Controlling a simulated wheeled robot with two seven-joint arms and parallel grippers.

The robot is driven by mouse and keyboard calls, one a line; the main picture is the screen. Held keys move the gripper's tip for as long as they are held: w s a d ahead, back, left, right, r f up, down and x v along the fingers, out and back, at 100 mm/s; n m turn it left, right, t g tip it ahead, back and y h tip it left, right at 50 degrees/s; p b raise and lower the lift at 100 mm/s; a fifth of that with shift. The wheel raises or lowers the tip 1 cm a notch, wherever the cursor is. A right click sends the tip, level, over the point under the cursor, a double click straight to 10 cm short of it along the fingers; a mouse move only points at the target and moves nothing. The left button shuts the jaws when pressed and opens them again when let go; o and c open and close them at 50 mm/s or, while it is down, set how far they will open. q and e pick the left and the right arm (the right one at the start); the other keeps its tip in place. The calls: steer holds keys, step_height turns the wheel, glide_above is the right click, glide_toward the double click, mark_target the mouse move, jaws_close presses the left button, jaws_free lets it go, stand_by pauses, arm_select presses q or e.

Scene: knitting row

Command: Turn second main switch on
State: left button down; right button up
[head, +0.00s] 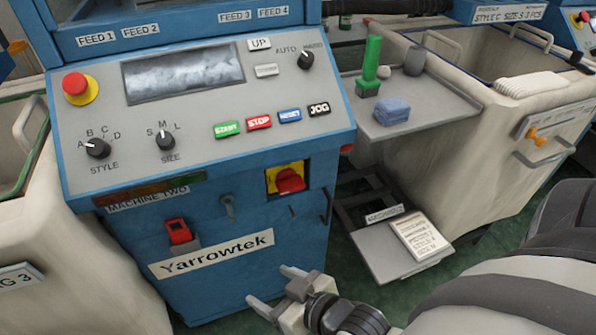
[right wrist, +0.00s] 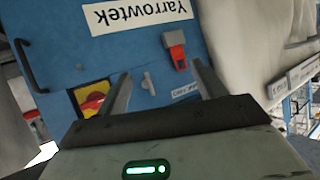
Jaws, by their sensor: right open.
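The main switch (head: 289,180) is a red rotary handle on a yellow plate, on the blue front of the machine labelled MACHINE TWO (head: 147,199). It also shows in the right wrist view (right wrist: 92,100), partly covered by a finger and the gripper body. I cannot tell its on or off position. My right gripper (head: 266,284) is open and empty, low in front of the blue panel and below the switch in the head view. Its two fingers (right wrist: 162,84) are spread in the right wrist view, with nothing between them in contact. My left gripper is not in view.
A red lockout-like piece (head: 179,231) and a small grey lever (head: 228,207) sit on the same panel. Above is the sloping console (head: 200,115) with knobs and buttons. A grey side shelf (head: 425,110) and a lower tray (head: 378,250) stick out at right.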

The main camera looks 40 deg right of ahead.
steer(key=w+d+r+m+t+h, duration=0.1)
steer(key=w+d+m+t+h, duration=0.15)
steer(key=d+t, duration=0.2)
steer(key=m+h, duration=0.2)
steer(key=h, duration=0.3)
glide_toward(293, 189)
steer(key=shift+t, duration=0.45)
steer(key=x, duration=0.6)
steer(key=f+x, duration=0.1)
steer(key=x, duration=0.2)
steer(key=shift+w+d, duration=0.1)
steer(key=shift+w, duration=0.15)
steer(key=shift+w+d, duration=0.2)
steer(key=shift+w, duration=0.5)
steer(key=shift+c, duration=0.3)
steer(key=c, duration=0.6)
